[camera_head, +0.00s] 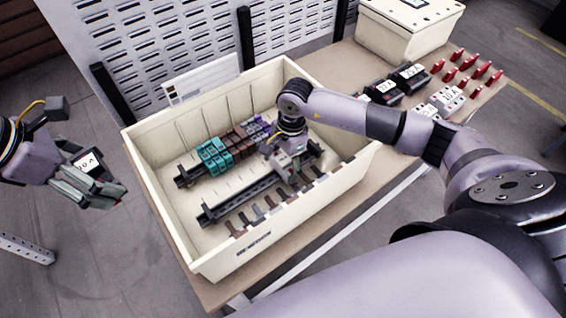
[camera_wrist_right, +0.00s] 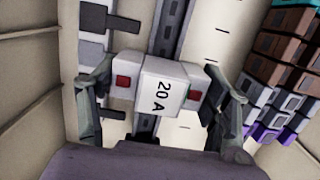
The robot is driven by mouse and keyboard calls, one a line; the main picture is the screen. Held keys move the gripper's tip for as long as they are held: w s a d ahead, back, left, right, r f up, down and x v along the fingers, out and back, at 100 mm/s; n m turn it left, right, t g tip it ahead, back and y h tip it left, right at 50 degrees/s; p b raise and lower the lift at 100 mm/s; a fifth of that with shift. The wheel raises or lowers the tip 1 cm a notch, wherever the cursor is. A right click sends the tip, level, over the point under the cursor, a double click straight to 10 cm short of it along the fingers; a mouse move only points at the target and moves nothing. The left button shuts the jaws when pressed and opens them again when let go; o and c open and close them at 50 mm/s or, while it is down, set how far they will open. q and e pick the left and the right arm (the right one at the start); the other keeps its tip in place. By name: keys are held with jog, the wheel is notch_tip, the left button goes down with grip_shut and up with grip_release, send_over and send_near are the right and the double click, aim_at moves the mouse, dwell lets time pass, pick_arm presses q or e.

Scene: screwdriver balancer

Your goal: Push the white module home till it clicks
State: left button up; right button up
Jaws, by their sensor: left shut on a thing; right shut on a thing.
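The white module (camera_wrist_right: 160,70) has a "20 A" label and red parts at both ends. My right gripper (camera_wrist_right: 160,100) is shut on it, one finger at each end. In the head view, my right gripper (camera_head: 287,157) reaches down into the cream bin over the right part of the front rail (camera_head: 240,199). In the right wrist view the rail (camera_wrist_right: 168,32) runs beneath the module; I cannot tell whether it is fully seated. My left gripper (camera_head: 100,187) is shut on a dark module (camera_head: 87,161) with a white label, outside the bin at the left.
The back rail (camera_head: 186,178) carries teal (camera_head: 213,154), brown and purple blocks. The cream bin (camera_head: 155,190) has high walls. Black modules (camera_head: 383,91), white modules (camera_head: 447,98) and several red pieces (camera_head: 482,70) lie on the table beside a cream box (camera_head: 410,32).

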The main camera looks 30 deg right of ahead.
pick_arm(q)
jog(key=shift+f, duration=0.3)
pick_arm(e)
jog(key=o, duration=1.4)
jog(key=shift+c, duration=0.2)
jog(key=r, duration=0.4)
jog(key=d+r, duration=0.1)
jog(key=r, duration=0.7)
jog(key=shift+w+d, duration=0.15)
jog(key=shift+d, duration=0.25)
